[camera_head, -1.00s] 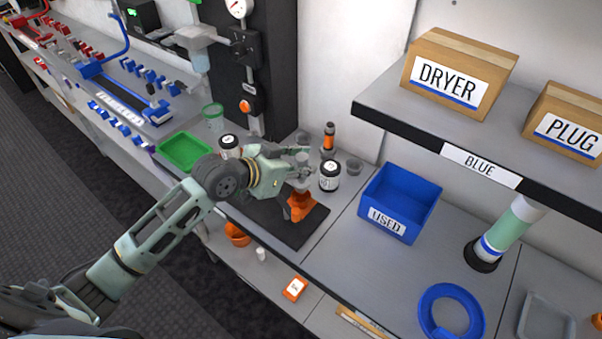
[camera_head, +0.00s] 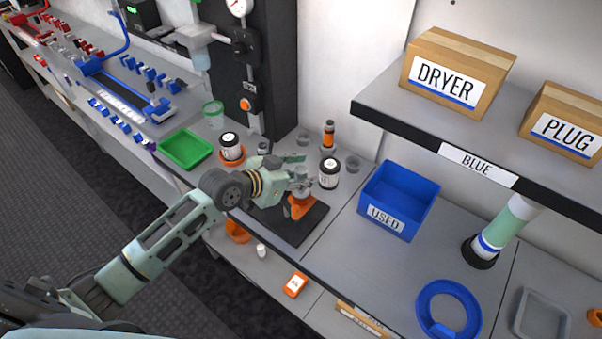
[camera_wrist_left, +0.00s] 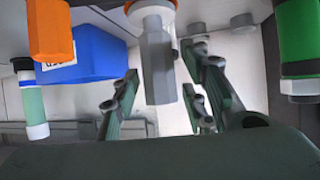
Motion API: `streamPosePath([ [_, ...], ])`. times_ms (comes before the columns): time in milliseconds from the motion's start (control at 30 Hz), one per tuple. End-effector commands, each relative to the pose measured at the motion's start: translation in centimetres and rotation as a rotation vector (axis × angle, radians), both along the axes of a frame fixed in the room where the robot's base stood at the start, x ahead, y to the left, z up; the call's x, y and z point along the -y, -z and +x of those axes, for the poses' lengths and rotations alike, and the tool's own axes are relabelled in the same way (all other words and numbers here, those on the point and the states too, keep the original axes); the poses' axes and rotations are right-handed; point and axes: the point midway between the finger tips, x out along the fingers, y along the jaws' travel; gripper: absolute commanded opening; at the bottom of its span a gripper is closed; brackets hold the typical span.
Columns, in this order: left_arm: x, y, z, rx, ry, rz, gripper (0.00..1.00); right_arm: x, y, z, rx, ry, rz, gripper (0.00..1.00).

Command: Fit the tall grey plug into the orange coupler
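The orange coupler (camera_head: 300,208) stands on a black mat on the grey bench. My left gripper (camera_head: 300,180) is just above it, around the grey plug. In the left wrist view, which looks upside down, the hexagonal grey plug (camera_wrist_left: 155,65) lies between my left gripper's fingers (camera_wrist_left: 160,85). The fingers are spread, with a gap on each side of the plug. A bit of orange shows at the plug's far end, at the picture's top edge. How deep the plug sits in the coupler is hidden. My right gripper is out of view.
Black-and-white jars (camera_head: 329,174) and an orange-and-black bottle (camera_head: 328,135) stand close behind the gripper. A blue USED bin (camera_head: 412,204) is to the right, a green tray (camera_head: 185,140) to the left.

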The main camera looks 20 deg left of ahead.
Motion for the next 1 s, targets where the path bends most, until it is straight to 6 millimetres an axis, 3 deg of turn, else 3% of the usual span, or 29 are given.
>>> streamPosePath([
  [433,-0.5,-0.5,-0.5,0.001,-0.001,0.002,0.44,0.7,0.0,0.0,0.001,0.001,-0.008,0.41],
  [1000,-5.1,-5.3,-8.2,-0.001,0.0,0.002,0.44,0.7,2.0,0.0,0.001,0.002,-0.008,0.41],
])
